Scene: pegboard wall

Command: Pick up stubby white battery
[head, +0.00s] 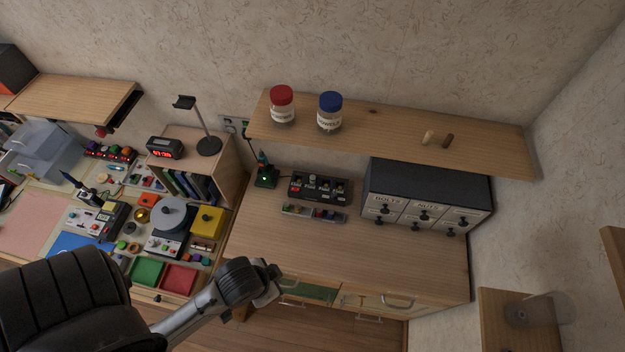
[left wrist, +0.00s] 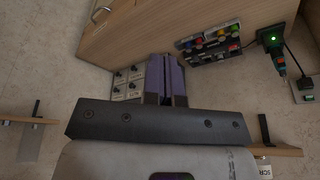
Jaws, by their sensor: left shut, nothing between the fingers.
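I cannot pick out the stubby white battery with certainty in either view. A low tray (head: 314,213) of small coloured and pale pieces lies on the wooden counter, and its contents are too small to tell apart. My left gripper (head: 270,287) is over the counter's front edge, left of and nearer than the tray. In the left wrist view my left gripper (left wrist: 165,75) has its purple-grey fingers together, with nothing between them. My right gripper is in neither view.
A black box with knobs (head: 320,188) stands behind the tray. A dark drawer cabinet (head: 428,190) stands to the right. A shelf (head: 380,130) with red-lidded (head: 282,106) and blue-lidded (head: 329,113) jars hangs above. The counter (head: 350,245) is clear in front.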

